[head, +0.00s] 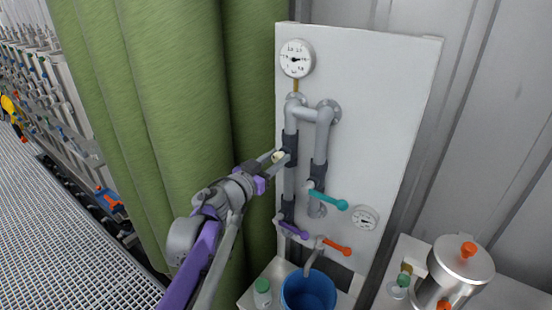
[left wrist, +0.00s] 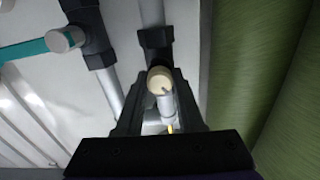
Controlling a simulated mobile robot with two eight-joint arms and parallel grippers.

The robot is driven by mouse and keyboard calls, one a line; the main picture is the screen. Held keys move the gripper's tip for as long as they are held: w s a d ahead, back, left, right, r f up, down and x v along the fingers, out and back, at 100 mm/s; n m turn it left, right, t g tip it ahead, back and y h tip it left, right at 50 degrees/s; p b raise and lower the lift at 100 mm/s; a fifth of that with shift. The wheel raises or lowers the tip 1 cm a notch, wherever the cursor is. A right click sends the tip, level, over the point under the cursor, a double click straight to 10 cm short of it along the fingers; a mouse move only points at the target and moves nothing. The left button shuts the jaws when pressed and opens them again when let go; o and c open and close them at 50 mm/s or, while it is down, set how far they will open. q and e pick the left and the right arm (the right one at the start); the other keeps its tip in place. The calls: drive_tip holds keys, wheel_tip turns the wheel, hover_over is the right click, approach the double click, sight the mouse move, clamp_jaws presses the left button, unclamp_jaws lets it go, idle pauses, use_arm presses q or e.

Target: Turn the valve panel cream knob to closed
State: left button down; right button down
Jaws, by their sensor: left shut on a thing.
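The valve panel (head: 375,100) is a white upright board with grey pipes, dark fittings and coloured handles. The cream knob (head: 278,157) sits at a dark fitting on the panel's left pipe. My left gripper (head: 280,156) reaches it from the left and is shut on it. In the left wrist view the cream knob (left wrist: 160,80) shows its round end between the fingers of my left gripper (left wrist: 160,95), with a grey stem below it. The fingers hide part of the knob, and its turn position is hard to tell. My right gripper is not in view.
A teal handle (head: 328,200), a purple handle (head: 293,230) and an orange handle (head: 337,246) stick out near the knob. A blue bucket (head: 308,292) and a metal vessel (head: 458,272) stand below. Green curtains (head: 180,90) hang at the left.

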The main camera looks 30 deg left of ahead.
use_arm(q)
drive_tip(key=m, duration=0.6)
drive_tip(key=shift+d+p, duration=0.1)
drive_tip(key=shift+p, duration=0.2)
drive_tip(key=m, duration=0.6)
drive_tip(key=shift+p, duration=0.4)
drive_tip(key=m+p, duration=0.1)
drive_tip(key=m, duration=0.5)
drive_tip(key=shift+f+m, duration=0.1)
drive_tip(key=shift+m, duration=0.3)
drive_tip(key=m+p, duration=0.1)
drive_tip(key=m, duration=0.4)
drive_tip(key=shift+f+m, duration=0.1)
drive_tip(key=shift+m, duration=0.2)
drive_tip(key=c, duration=0.5)
unclamp_jaws()
drive_tip(key=s, duration=1.1)
drive_tip(key=shift+a, duration=0.4)
